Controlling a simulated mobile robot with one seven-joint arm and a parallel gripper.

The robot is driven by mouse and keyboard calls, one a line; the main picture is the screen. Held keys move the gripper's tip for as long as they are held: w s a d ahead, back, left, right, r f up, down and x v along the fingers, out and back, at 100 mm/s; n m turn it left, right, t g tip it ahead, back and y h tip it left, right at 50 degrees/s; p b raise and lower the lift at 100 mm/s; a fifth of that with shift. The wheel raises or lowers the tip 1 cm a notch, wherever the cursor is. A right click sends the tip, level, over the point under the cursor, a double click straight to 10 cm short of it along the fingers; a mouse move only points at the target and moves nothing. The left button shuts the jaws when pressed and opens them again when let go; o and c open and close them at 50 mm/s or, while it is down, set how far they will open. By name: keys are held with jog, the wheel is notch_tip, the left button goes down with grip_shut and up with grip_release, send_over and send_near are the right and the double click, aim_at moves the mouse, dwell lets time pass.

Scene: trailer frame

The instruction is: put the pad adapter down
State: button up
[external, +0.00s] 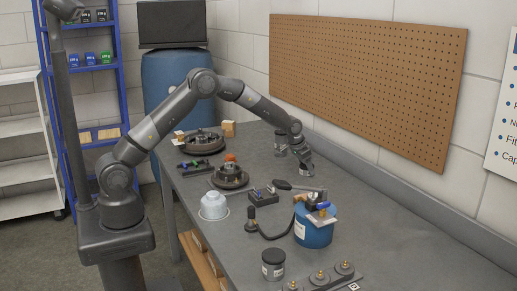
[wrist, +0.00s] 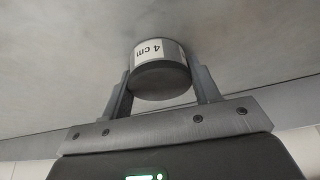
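A short grey cylinder with a white label reading "4 cm" (wrist: 158,68), which I take for the pad adapter, sits between the two fingers of my gripper (wrist: 160,88) in the wrist view. The fingers lie against its sides, so the gripper looks shut on it. In the external view my gripper (external: 305,170) points down over the far right part of the workbench (external: 345,210), near the back wall. The adapter is hard to make out there. I cannot tell whether its far end touches the bench.
The bench right of my gripper is clear.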

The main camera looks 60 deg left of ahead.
jog(key=o, duration=0.5)
jog(key=shift+c, duration=0.2)
jog(key=v, duration=1.2)
jog(key=s+r, duration=0.8)
jog(key=s, duration=0.3)
jog(key=s+r, duration=0.7)
jog(key=s, duration=0.4)
jog(key=s+f+n+t, duration=0.1)
jog(key=s, duration=2.4)
jog(key=shift+a+f, duration=0.15)
jog(key=shift+a, duration=0.15)
